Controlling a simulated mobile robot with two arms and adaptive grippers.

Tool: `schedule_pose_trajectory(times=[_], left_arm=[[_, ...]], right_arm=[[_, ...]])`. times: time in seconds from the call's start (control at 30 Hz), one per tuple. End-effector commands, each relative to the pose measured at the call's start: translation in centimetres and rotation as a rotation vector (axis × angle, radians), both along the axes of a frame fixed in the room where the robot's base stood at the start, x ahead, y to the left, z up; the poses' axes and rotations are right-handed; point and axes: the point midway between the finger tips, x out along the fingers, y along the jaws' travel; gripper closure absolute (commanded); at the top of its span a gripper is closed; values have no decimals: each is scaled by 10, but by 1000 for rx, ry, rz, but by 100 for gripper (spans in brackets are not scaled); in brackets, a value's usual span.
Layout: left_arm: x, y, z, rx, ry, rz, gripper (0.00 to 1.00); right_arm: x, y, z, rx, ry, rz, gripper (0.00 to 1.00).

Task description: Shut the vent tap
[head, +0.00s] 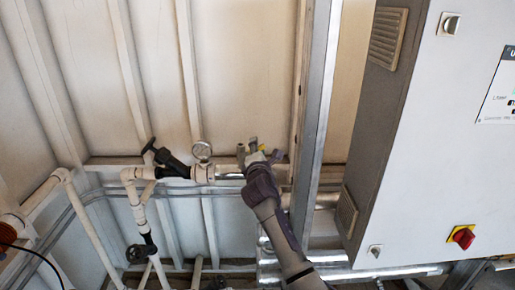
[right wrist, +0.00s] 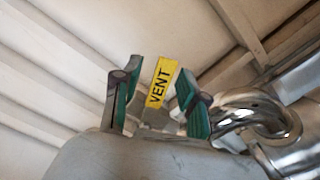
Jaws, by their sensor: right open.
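A yellow label reading VENT (right wrist: 162,84) shows between the fingers of my right gripper (right wrist: 158,72) in the right wrist view. The fingers have green pads and are open, one on each side of the label, with a gap visible. My left gripper is not in view.
A shiny metal loop (right wrist: 258,115) is close to the right finger. A metal post (head: 316,110) and a grey cabinet (head: 440,150) with a red switch (head: 463,237) stand to the right.

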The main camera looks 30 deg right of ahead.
Motion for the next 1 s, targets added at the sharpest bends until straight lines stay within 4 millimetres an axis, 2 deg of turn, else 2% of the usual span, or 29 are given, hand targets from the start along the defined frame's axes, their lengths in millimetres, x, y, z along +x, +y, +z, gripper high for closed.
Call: schedule_pose_trajectory(times=[0.27,0.5,0.53,0.87,1.0], left_arm=[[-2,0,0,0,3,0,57],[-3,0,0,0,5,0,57],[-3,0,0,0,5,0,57],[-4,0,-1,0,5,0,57],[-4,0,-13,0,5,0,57]], right_arm=[[1,-1,0,0,0,0,57],[1,-1,0,0,1,0,97],[1,-1,0,0,1,0,100],[0,-1,-1,4,-1,0,100],[-1,-3,-12,99,-59,-3,100]])
